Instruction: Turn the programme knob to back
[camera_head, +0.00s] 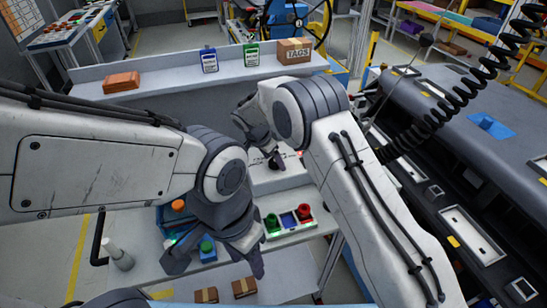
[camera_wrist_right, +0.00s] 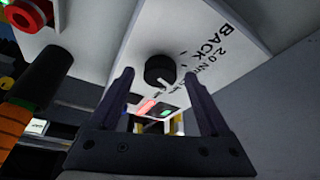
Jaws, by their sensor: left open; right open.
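The black programme knob (camera_wrist_right: 160,70) sits on a white panel (camera_wrist_right: 140,35) in the right wrist view. The word BACK and "2.0 Nm" are printed to its right. A small white mark shows at the knob's lower right edge; its exact setting is hard to read. My right gripper (camera_wrist_right: 160,76) is open, with one finger on each side of the knob and visible gaps between. In the head view my right gripper (camera_head: 276,159) is partly hidden by its arm, and I cannot make out the knob. My left gripper (camera_head: 213,268) is open and empty, low in the view.
A box with a green button (camera_head: 272,222) and a red button (camera_head: 305,212) stands right of my left gripper. A blue bin (camera_head: 168,228) is partly behind that gripper. Small brown boxes (camera_head: 244,287) lie in front. A dashboard module (camera_head: 480,200) fills the right side.

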